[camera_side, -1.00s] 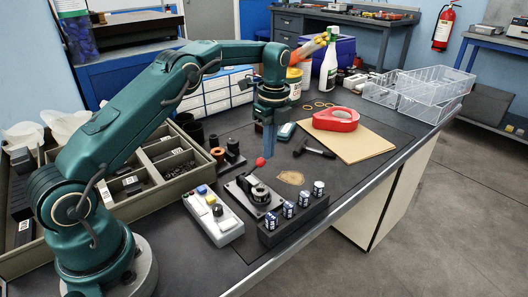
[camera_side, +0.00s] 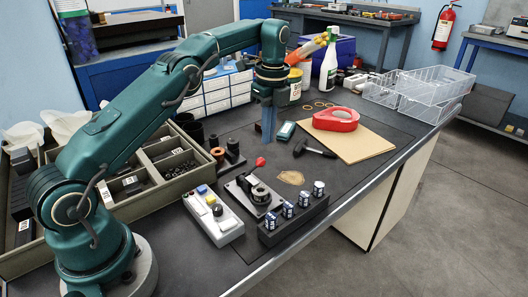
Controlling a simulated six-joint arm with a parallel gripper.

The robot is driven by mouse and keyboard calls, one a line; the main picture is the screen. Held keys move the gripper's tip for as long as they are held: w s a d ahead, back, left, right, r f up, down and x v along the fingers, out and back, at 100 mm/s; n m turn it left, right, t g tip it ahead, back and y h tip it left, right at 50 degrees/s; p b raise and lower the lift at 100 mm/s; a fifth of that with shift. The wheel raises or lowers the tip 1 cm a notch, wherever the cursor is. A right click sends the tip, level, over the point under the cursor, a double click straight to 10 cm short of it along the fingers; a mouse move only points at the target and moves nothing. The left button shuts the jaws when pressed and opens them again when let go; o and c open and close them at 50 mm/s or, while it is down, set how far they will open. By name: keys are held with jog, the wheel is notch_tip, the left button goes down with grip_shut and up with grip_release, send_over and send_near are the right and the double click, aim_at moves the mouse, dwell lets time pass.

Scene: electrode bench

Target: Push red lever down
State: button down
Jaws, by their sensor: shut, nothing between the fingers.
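The red lever (camera_side: 260,162) is a small red knob on a short arm, on a device with a grey base plate (camera_side: 237,192) and a dark round part (camera_side: 259,192). The knob stands raised above the back of the plate. My gripper (camera_side: 269,141) points straight down, shut and empty, its blue-grey fingers just above and slightly right of the red knob in the picture. A small gap shows between fingertips and knob. The exact depth between them is hard to tell.
A white button box (camera_side: 224,232) stands left of the device, and a black block with several small cells (camera_side: 284,232) stands right. A black hammer-like tool (camera_side: 316,149), red tape roll (camera_side: 335,119) and brown board (camera_side: 360,138) lie farther right. A parts tray (camera_side: 165,160) is at left.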

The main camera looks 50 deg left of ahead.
jog(key=s+a+r, duration=0.6)
jog(key=s+a, duration=0.1)
jog(key=a, duration=0.2)
jog(key=shift+r, duration=0.4)
jog(key=s+d+r+n+t, duration=0.1)
jog(key=s+d+r+t, duration=0.1)
jog(key=s+d+r, duration=0.3)
jog(key=s+d+r+t, duration=0.1)
jog(key=d+r, duration=0.3)
jog(key=d, duration=0.3)
jog(key=s+d+f+n+t, duration=0.2)
jog(key=s+d+f+n, duration=0.4)
jog(key=n, duration=1)
jog(key=s+f, duration=0.3)
jog(key=s, duration=0.1)
jog(key=shift+s+d+f+t+h, duration=0.15)
jog(key=shift+d+f+t+h, duration=0.15)
jog(key=shift+d+f+t, duration=0.1)
